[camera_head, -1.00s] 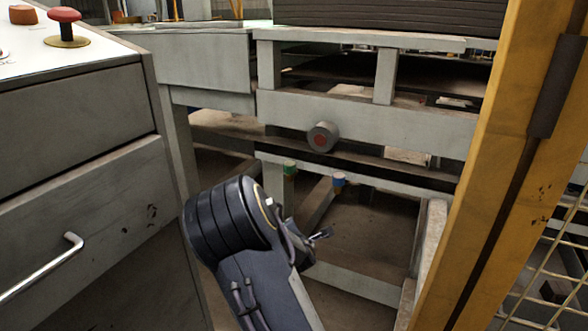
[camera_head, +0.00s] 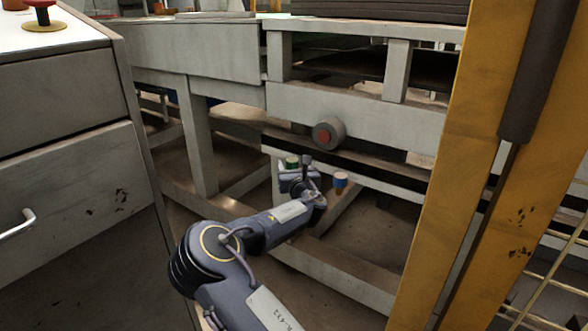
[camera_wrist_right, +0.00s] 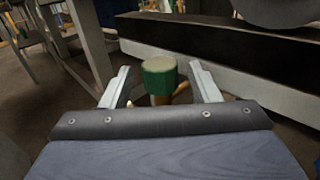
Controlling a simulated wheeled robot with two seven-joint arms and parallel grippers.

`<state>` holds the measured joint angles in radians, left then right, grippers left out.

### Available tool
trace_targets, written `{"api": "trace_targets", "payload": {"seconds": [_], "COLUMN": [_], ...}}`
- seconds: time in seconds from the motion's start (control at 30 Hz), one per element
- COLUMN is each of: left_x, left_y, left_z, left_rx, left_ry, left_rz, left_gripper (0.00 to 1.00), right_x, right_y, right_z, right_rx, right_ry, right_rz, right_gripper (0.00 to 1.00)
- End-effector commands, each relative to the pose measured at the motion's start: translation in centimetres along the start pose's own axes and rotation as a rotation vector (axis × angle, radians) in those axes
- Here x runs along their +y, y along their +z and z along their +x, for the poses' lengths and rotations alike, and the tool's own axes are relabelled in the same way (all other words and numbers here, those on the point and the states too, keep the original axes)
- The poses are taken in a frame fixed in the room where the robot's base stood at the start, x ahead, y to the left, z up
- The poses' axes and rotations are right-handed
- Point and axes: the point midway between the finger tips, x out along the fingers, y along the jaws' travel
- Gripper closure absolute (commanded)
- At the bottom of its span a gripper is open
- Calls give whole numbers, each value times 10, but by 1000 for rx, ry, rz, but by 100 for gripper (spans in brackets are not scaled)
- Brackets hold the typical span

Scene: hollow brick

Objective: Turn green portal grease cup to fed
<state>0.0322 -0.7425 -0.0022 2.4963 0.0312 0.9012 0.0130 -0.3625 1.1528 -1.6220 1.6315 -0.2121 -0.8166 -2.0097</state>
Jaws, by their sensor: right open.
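The green grease cup (camera_head: 291,162) is a small green cylinder with a pale top, on the grey frame below the beam. The right wrist view shows it closer, with its green side (camera_wrist_right: 158,78) between my right gripper's two fingers (camera_wrist_right: 162,88). The fingers are open, one on each side, with a visible gap from the cup. In the head view my right gripper (camera_head: 300,172) is at the cup and hides its lower part. My left gripper is in neither current view.
A grey round knob with a red face (camera_head: 327,134) sticks out above. A yellow post (camera_head: 480,150) stands at right and a grey drawer cabinet (camera_head: 75,140) at left.

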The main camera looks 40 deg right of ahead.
Motion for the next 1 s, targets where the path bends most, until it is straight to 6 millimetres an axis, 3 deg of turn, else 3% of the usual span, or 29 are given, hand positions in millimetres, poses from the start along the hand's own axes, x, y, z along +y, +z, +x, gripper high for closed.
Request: {"api": "trace_targets", "payload": {"seconds": [0.33, 0.7, 1.0], "left_x": [0, 0, -2], "left_y": [1, 1, 2], "left_z": [1, 1, 4], "left_rx": [0, 0, 0], "left_ry": [0, 0, 0], "left_rz": [0, 0, 0], "left_gripper": [64, 64, 64], "right_x": [0, 0, 2], "right_y": [0, 0, -2], "right_z": [6, 6, 6], "right_rx": [1, 1, 1], "right_ry": [-1, -1, -42], "right_rz": [2, 2, 0], "right_gripper": [44, 89, 89]}}
